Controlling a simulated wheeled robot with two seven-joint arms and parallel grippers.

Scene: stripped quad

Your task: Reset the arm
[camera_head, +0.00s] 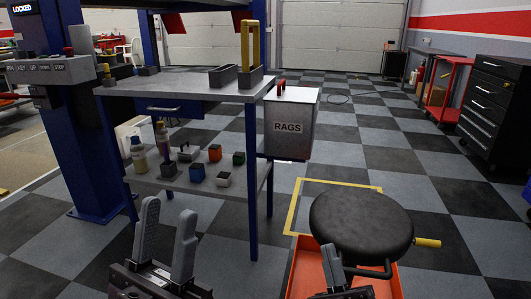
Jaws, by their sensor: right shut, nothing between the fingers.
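My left gripper (168,210) is at the bottom left of the head view. Its two grey fingers point up and stand apart with nothing between them, in front of the workbench. My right gripper (333,268) shows at the bottom edge, right of the middle. Its fingers are together and hold nothing. It is in front of the black round stool seat (360,222) and overlaps the orange tray (305,268) in the picture. Most of the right gripper's body is cut off by the frame.
A grey workbench (190,84) with a lower shelf of bottles and small boxes stands ahead left. A RAGS bin (290,127) hangs at its right end. A blue lift post (92,160) is at left, a black tool cabinet (490,110) at right.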

